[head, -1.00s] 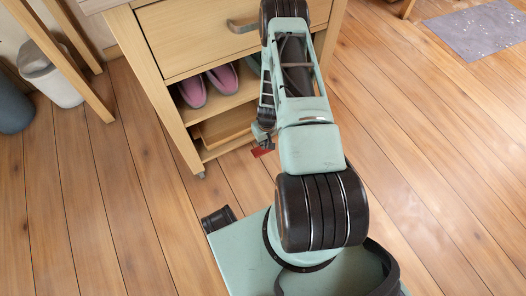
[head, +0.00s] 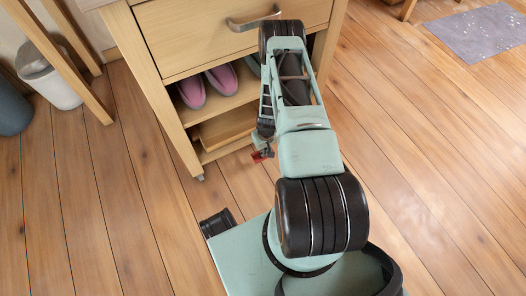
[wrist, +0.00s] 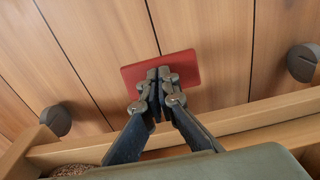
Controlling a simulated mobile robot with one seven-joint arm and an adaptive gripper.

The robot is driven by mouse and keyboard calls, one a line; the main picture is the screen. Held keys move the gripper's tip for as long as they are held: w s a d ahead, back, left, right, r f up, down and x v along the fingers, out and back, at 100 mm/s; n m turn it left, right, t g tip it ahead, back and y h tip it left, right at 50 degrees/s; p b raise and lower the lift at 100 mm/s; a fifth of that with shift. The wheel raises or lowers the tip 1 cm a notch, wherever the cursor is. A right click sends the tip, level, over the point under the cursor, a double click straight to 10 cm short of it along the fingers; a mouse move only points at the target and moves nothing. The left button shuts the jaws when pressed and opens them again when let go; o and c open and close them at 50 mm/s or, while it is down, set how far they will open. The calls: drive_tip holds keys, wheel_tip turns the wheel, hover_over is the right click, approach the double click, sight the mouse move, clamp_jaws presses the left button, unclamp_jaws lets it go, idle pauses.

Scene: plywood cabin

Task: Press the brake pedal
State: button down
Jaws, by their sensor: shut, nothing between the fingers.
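The brake pedal is a flat red plate (wrist: 188,68) low at the foot of the wooden cabinet, above the floor in the wrist view. In the head view a small part of the red pedal (head: 258,156) shows beside my forearm. My gripper (wrist: 158,73) is shut and empty, its fingertips overlapping the middle of the pedal in the wrist view. Whether they touch it I cannot tell. In the head view my gripper (head: 266,151) is small and partly hidden by my arm.
The wooden cabinet (head: 165,95) has a drawer with a metal handle (head: 253,20) and shelves holding pink shoes (head: 222,80). Dark casters (wrist: 55,119) (wrist: 303,62) flank the pedal. A white bin (head: 50,80) stands at left. The plank floor at right is clear up to a grey mat (head: 482,32).

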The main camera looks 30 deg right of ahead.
drive_tip(key=s, duration=0.1)
drive_tip(key=s+r+p, duration=0.1)
drive_tip(key=s, duration=0.1)
drive_tip(key=shift+p, duration=0.3)
wheel_tip(320, 180, up, 12)
drive_tip(key=s, duration=0.1)
idle(0.6)
drive_tip(key=shift+s, duration=0.1)
idle(0.3)
